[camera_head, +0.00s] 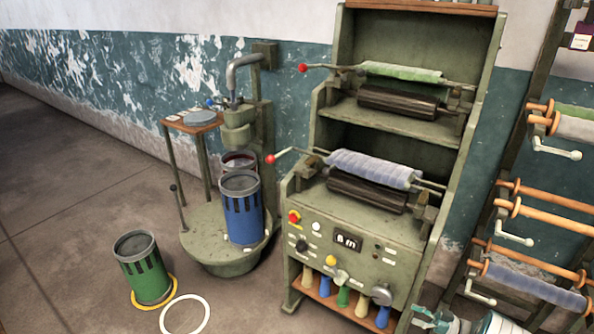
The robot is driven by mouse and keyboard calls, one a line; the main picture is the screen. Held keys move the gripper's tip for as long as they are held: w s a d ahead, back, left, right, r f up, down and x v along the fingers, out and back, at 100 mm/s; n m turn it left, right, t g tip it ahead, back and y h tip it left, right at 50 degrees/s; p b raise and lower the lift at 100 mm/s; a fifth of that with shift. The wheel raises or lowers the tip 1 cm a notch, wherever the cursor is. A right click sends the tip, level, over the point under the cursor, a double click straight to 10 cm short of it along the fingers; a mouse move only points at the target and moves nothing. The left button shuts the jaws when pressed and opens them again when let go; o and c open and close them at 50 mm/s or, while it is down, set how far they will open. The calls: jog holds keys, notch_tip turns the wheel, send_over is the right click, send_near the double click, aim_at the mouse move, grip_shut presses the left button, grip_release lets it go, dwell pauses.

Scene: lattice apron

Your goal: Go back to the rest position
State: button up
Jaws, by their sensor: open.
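My gripper (428,318) shows at the bottom right edge, low in front of the green machine, with part of my pale arm beside it. It is open, and nothing shows between its fingers. Much of the arm is cut off by the lower edge of the picture. The green machine (375,262) stands just behind the gripper, with a panel of knobs and a small display. I cannot tell the exact gap between them.
A blue slotted can (242,213) stands on a round green base (196,246). A green slotted can (147,274) stands on the floor inside a yellow ring, with a white ring (185,315) nearby. A roller rack (535,200) stands right. The left floor is clear.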

jog(key=w+a+r+m+g+h, duration=0.1)
jog(key=w+a+r+g+h, duration=0.15)
jog(key=r, duration=0.55)
jog(key=w+a+r+m+g+h, duration=0.1)
jog(key=a+r+g, duration=0.25)
jog(key=r, duration=0.55)
jog(key=s+a+r+m+g+h, duration=0.1)
jog(key=s+a+r+h, duration=0.25)
jog(key=r, duration=0.35)
jog(key=s+a+r+m+h, duration=0.1)
jog(key=s+a+r+h, duration=0.1)
jog(key=a+r, duration=0.35)
jog(key=s+a+r+m+h, duration=0.3)
jog(key=s+a+r+h, duration=0.2)
jog(key=s+r, duration=0.55)
jog(key=s+a+r+m+t+h, duration=0.1)
jog(key=s+r+m+t+h, duration=0.1)
jog(key=s, duration=1.2)
jog(key=m+t+h, duration=0.1)
jog(key=t+h, duration=0.1)
jog(key=t, duration=0.1)
jog(key=shift+s+a+m+t, duration=0.15)
jog(key=shift+s+m+t, duration=0.15)
jog(key=shift+s, duration=0.05)
jog(key=shift+w, duration=0.15)
